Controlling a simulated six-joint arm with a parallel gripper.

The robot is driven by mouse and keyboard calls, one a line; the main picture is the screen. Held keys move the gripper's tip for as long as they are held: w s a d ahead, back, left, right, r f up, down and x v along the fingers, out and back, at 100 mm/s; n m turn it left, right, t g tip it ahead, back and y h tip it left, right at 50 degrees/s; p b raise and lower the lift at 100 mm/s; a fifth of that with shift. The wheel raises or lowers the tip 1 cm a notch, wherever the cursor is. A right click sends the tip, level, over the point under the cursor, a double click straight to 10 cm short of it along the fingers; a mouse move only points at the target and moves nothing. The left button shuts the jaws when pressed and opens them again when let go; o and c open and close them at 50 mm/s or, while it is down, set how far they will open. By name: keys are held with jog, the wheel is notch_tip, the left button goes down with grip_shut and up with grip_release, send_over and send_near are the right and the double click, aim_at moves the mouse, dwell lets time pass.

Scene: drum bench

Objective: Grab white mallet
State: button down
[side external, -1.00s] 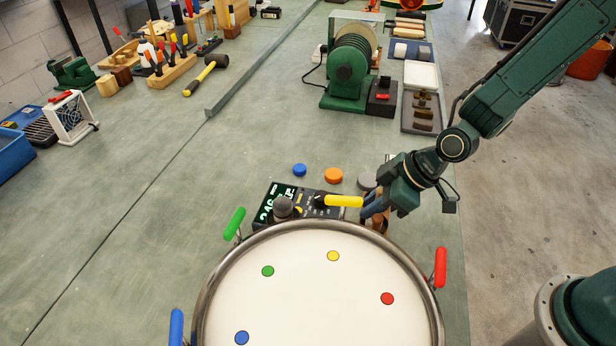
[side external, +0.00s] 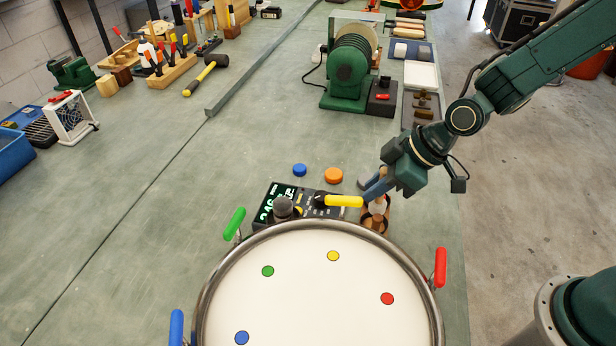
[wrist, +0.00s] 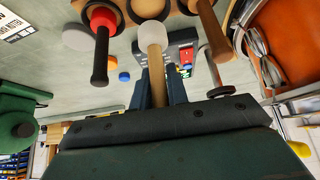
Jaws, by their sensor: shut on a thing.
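The white mallet has a white head (wrist: 151,35) and a pale wooden handle (wrist: 156,75) in the wrist view. My gripper (wrist: 157,82) is shut on that handle, with one dark finger on each side. In the side external view my gripper (side external: 371,188) is at the wooden mallet rack (side external: 365,221), behind the drum's far rim. The white head (side external: 379,207) shows there just below the fingers, over or at the rack. I cannot tell whether the head is clear of its hole.
The drum (side external: 315,290) with coloured dots and handles fills the foreground. A black panel with a green display (side external: 278,204) and a yellow handle (side external: 344,201) are left of the rack. A red-headed mallet (wrist: 102,18) is beside the white one. A green grinder (side external: 347,75) stands farther back.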

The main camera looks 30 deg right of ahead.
notch_tip(320, 180, up, 15)
dwell(0.4)
jog(key=shift+r, duration=0.1)
dwell(0.5)
